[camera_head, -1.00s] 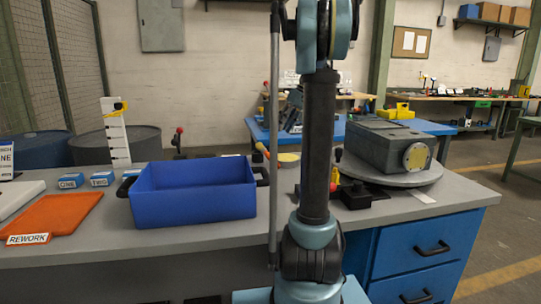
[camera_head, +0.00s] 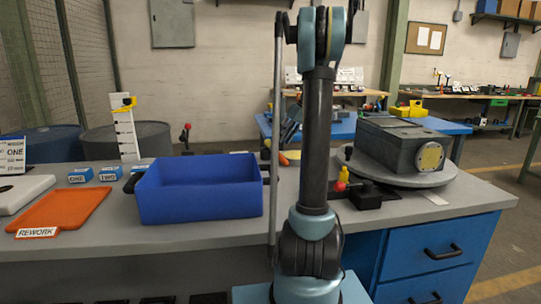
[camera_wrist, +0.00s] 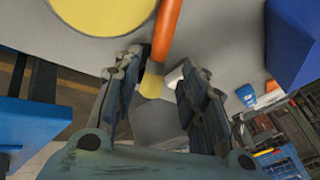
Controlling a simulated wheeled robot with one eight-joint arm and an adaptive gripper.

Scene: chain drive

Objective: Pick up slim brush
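In the wrist view a slim orange handle with a pale yellow end (camera_wrist: 166,30), likely the slim brush, lies on the grey bench top. Its yellow end points toward the gap between my gripper's fingers. My gripper (camera_wrist: 160,68) is open, one finger on each side of that end; I cannot tell whether either touches it. In the head view a small orange piece (camera_head: 282,159) shows behind my arm, likely the same handle; most of it is hidden.
A blue bin (camera_head: 200,205) stands left of my arm. An orange REWORK tray (camera_head: 65,210) lies farther left. A grey gearbox housing (camera_head: 400,146) sits on a round plate at right, near a small yellow-and-red bottle (camera_head: 342,178). A yellow disc (camera_wrist: 100,14) lies beside the handle.

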